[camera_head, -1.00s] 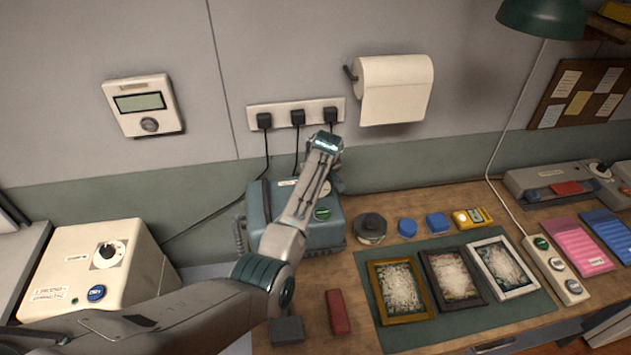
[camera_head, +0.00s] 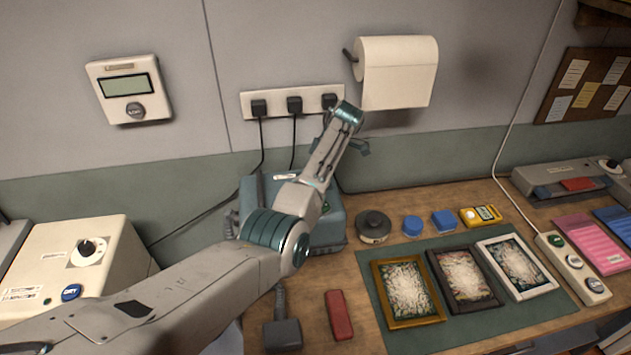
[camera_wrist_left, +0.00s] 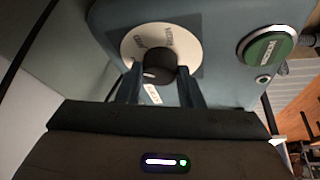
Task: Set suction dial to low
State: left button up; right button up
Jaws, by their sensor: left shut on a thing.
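The suction dial (camera_wrist_left: 158,66) is a black round knob on a cream disc (camera_wrist_left: 132,47), on the face of a blue-grey machine (camera_wrist_left: 222,18). A small white mark on the knob points to the lower left in the wrist view. Printed words ring the disc but are too blurred to read surely. My left gripper (camera_wrist_left: 159,78) is shut on the knob, one finger on each side. In the head view the machine (camera_head: 262,190) stands at the back of the bench, and my left arm hides its dial. My right gripper is not in view.
A green button (camera_wrist_left: 266,48) sits beside the dial. Plugs in a socket strip (camera_head: 310,98) and a paper roll (camera_head: 400,70) are on the wall behind. A black round object (camera_head: 374,222), blue pieces (camera_head: 443,222) and framed pictures (camera_head: 408,290) lie to the right.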

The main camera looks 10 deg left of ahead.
pick_arm(q)
jog(key=n+g+b, duration=0.1)
jog(key=n+b, duration=0.1)
jog(key=b, duration=0.1)
jog(key=n+g+b, duration=0.1)
jog(key=n+b, duration=0.2)
jog(key=b, duration=0.1)
jog(key=shift+w+f, duration=0.2)
jog(key=shift+r+n+b, duration=0.1)
jog(key=shift+n+b, duration=0.3)
jog(key=shift+b, duration=0.15)
jog(key=shift+r+n+g+h, duration=0.1)
jog(key=shift+n+g+h, duration=0.2)
jog(key=o, duration=1)
jog(key=shift+c, duration=0.2)
